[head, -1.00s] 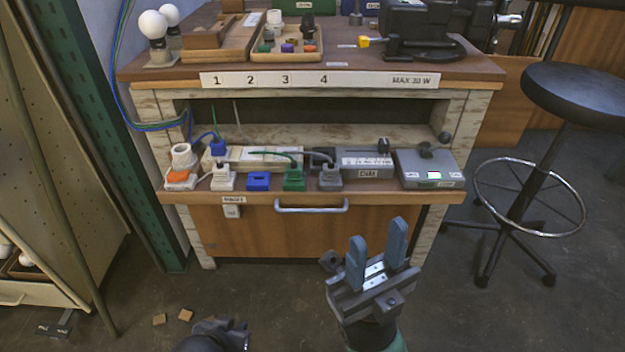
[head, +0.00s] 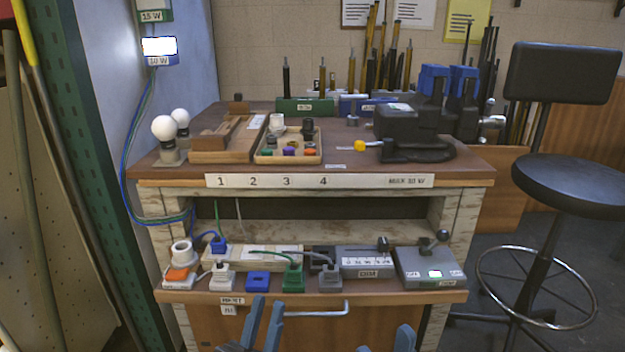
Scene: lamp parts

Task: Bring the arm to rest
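My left gripper (head: 267,304) is at the bottom middle of the head view, in front of the bench's lower front and handle. Its two blue-grey fingers point up with a narrow gap between them, and nothing shows in the gap. My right gripper (head: 385,341) is at the bottom edge, to the right. Only its fingertips show, set well apart with nothing visible between them. The rest of both grippers and both arms is below the picture.
The workbench (head: 470,180) stands ahead, with bulbs, a parts tray (head: 318,157) and a black clamp device (head: 410,125) on top. Its lower shelf holds coloured plugs and a grey switch box (head: 415,270). A black stool (head: 575,185) stands at right; green shelving (head: 70,130) is at left.

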